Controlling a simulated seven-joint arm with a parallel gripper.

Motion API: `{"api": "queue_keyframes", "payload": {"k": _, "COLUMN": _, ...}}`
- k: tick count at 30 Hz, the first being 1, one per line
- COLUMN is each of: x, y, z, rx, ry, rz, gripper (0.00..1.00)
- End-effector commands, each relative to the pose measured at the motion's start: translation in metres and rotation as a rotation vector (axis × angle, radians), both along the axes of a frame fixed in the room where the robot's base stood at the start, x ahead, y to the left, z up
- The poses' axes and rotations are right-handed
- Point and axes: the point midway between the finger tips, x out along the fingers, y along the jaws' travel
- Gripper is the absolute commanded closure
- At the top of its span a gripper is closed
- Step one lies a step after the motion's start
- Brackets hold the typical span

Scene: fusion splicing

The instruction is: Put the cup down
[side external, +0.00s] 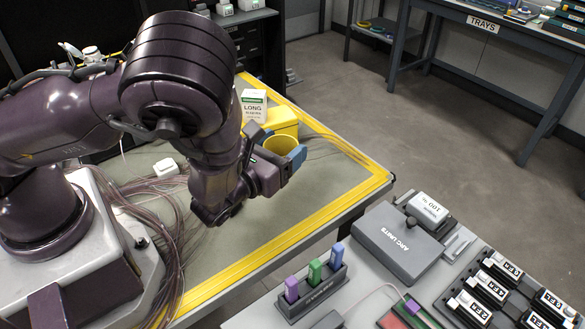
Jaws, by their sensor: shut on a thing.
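A yellow cup (279,145) shows in the side external view near the right end of the mat-topped table. My gripper (281,148) is shut on it, with a blue-grey finger at either side. The cup's mouth faces up toward the camera. Its lower part is hidden behind my gripper, so I cannot tell whether its base touches the table (325,185).
A yellow box (284,121) and a white carton (253,106) labelled "LONG" stand just behind the cup. Loose fibres (178,215) lie left of it. Yellow tape (373,188) marks the table's edge. Clear mat lies right and in front. A second bench holds a grey case (402,242).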

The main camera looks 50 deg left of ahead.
Motion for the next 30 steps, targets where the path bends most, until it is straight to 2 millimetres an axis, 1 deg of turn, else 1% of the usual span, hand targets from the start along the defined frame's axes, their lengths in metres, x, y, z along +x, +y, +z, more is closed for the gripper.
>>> {"api": "queue_keyframes", "payload": {"k": 1, "x": 0.005, "y": 0.002, "z": 0.011, "rx": -0.006, "ry": -0.009, "rz": 0.029, "gripper": 0.6}}
{"api": "queue_keyframes", "payload": {"k": 4, "x": 0.013, "y": 0.007, "z": 0.025, "rx": -0.006, "ry": -0.008, "rz": 0.086, "gripper": 0.6}}
{"api": "queue_keyframes", "payload": {"k": 6, "x": 0.017, "y": 0.01, "z": 0.03, "rx": -0.006, "ry": -0.005, "rz": 0.112, "gripper": 0.6}}
{"api": "queue_keyframes", "payload": {"k": 9, "x": 0.028, "y": 0.01, "z": 0.028, "rx": -0.004, "ry": -0.001, "rz": 0.128, "gripper": 0.6}}
{"api": "queue_keyframes", "payload": {"k": 11, "x": 0.039, "y": 0.01, "z": 0.023, "rx": -0.001, "ry": 0.0, "rz": 0.128, "gripper": 0.6}}
{"api": "queue_keyframes", "payload": {"k": 18, "x": 0.098, "y": 0.005, "z": -0.004, "rx": -0.002, "ry": -0.002, "rz": 0.127, "gripper": 0.6}}
{"api": "queue_keyframes", "payload": {"k": 20, "x": 0.112, "y": 0.004, "z": -0.011, "rx": -0.003, "ry": -0.001, "rz": 0.127, "gripper": 0.6}}
{"api": "queue_keyframes", "payload": {"k": 21, "x": 0.118, "y": 0.003, "z": -0.021, "rx": -0.001, "ry": 0.002, "rz": 0.127, "gripper": 0.6}}
{"api": "queue_keyframes", "payload": {"k": 24, "x": 0.133, "y": 0.001, "z": -0.04, "rx": -0.002, "ry": 0.001, "rz": 0.126, "gripper": 0.6}}
{"api": "queue_keyframes", "payload": {"k": 27, "x": 0.143, "y": 0.0, "z": -0.053, "rx": -0.002, "ry": 0.001, "rz": 0.127, "gripper": 0.6}}
{"api": "queue_keyframes", "payload": {"k": 30, "x": 0.149, "y": -0.001, "z": -0.06, "rx": -0.003, "ry": 0.001, "rz": 0.126, "gripper": 0.6}}
